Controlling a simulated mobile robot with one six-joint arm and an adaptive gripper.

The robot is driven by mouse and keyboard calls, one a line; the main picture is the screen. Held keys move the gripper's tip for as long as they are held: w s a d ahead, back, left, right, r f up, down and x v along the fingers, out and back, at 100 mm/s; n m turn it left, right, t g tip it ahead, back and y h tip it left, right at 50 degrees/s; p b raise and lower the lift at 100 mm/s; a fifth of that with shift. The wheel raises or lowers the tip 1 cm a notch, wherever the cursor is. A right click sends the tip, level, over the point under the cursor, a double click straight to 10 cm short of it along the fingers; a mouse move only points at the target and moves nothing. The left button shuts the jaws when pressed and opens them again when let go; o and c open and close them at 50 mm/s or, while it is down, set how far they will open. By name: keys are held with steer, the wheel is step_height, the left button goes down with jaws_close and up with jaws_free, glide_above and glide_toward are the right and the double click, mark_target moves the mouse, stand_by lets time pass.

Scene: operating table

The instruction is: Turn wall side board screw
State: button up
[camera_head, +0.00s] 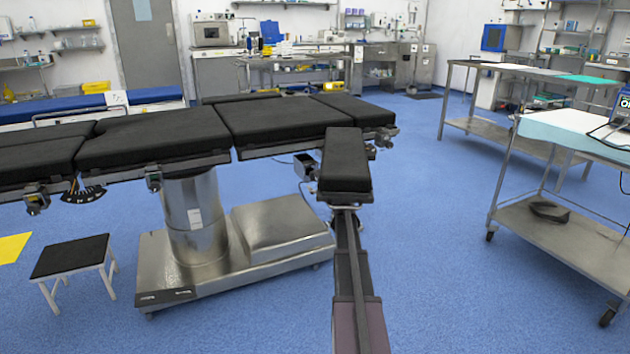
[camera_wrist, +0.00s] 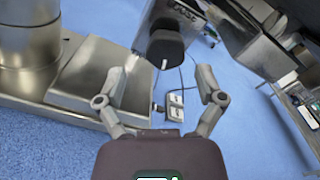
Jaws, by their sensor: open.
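The black padded side board (camera_head: 345,165) juts toward me from the near right side of the operating table (camera_head: 270,118) in the head view. In the wrist view a round black knob (camera_wrist: 166,47), which looks like the screw, sits under a metal block, with a thin pale pin below it. My gripper (camera_wrist: 160,76) is open and empty in the wrist view. Its fingers stand to the left and right of the knob, apart from it, and the knob shows between and beyond the tips. In the head view I cannot make out my gripper or the screw.
The steel table base (camera_head: 235,245) spreads to the left below the board. A small stool (camera_head: 70,257) stands at the left. A steel cart (camera_head: 560,235) stands at the right. A small grey box with a cable (camera_wrist: 176,106) lies below the knob. Blue floor between board and cart is clear.

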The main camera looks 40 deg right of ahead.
steer(key=shift+v, duration=2.15)
steer(key=shift+s+f+b, duration=0.1)
steer(key=shift+f+b, duration=0.3)
steer(key=shift+b, duration=0.25)
